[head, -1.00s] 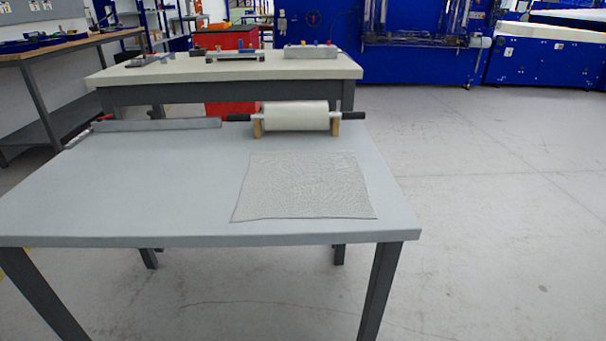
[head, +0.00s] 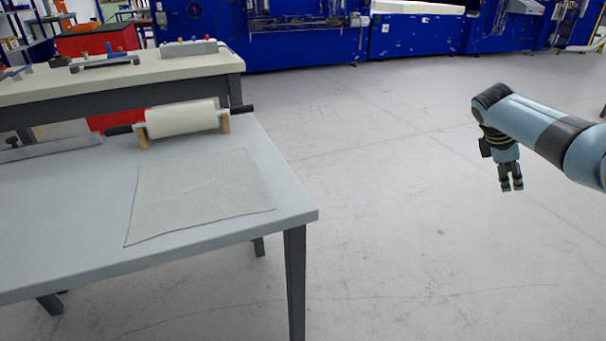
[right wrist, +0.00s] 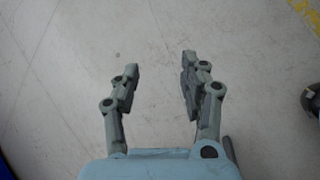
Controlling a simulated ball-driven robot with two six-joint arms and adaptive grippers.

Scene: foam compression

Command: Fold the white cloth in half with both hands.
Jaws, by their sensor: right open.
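The white cloth (head: 200,195) lies flat and spread out on the grey table, near its front right corner. In the head view it looks light grey and textured. My right gripper (head: 511,187) hangs over open floor to the right of the table, well apart from the cloth, fingers pointing down. In the right wrist view the same gripper (right wrist: 160,75) is open and empty, with only floor between its fingers. My left gripper is in neither current view.
The grey table (head: 65,195) also bears a white roller (head: 181,118) on wooden supports, just behind the cloth, and a grey bar (head: 55,147) at its back left. A second workbench (head: 120,82) stands behind. The floor to the right is clear.

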